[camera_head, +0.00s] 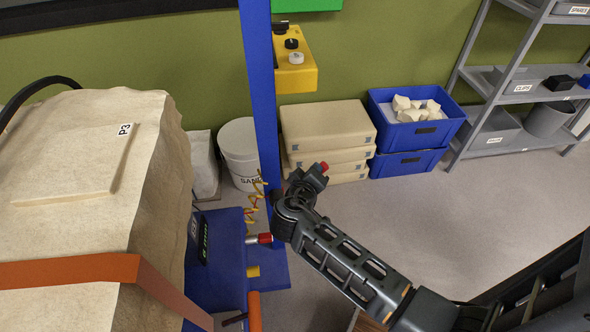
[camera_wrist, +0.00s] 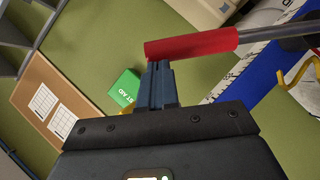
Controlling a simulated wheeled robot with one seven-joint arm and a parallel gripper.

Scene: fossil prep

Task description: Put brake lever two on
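A lever with a red grip (camera_wrist: 192,45) and a grey rod (camera_wrist: 275,33) crosses the top of the wrist view. My gripper (camera_wrist: 160,66) has its narrow fingers together, with their tips at the grip's lower edge. I cannot tell whether they touch it. In the head view my gripper (camera_head: 314,174) is right of the blue post, with a small red end (camera_head: 323,167) at its tip. Another red-ended silver lever (camera_head: 264,238) sticks out to the right by the blue base, beside my arm. No lever number is readable.
A large pale block (camera_head: 70,190) with an orange strap fills the left. The blue post (camera_head: 262,100) carries a yellow control box (camera_head: 297,75). Stacked slabs (camera_head: 325,128) and blue crates (camera_head: 415,125) stand behind. Floor at right is clear.

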